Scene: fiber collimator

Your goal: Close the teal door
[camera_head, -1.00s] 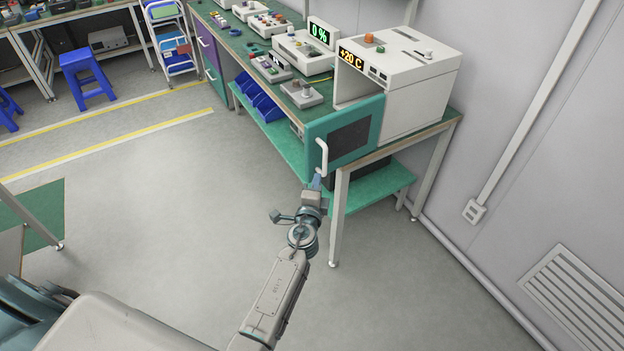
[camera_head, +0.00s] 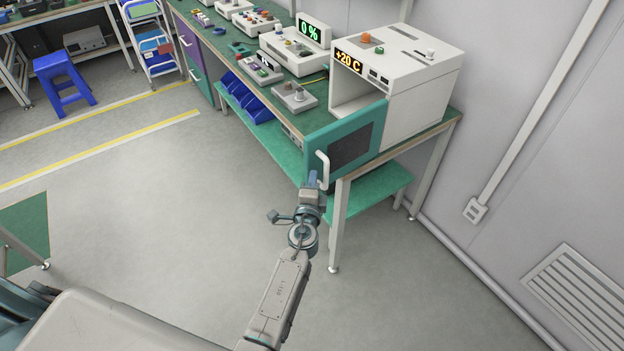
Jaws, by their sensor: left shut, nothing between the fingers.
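The teal door (camera_head: 316,145) with a dark window and a white handle (camera_head: 323,169) hangs open at the front of a white box-shaped chamber (camera_head: 419,90). My left gripper (camera_head: 312,178) is shut and empty. Its fingertips are at the lower part of the handle, close to the door's outer face; I cannot tell whether they touch it. My right gripper is not in view.
The chamber stands on the end of a green-topped bench (camera_head: 439,127) with a teal lower shelf (camera_head: 385,186). Instruments and blue bins (camera_head: 246,99) are farther along it. A blue stool (camera_head: 62,82) stands at the upper left. The floor before the bench is clear.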

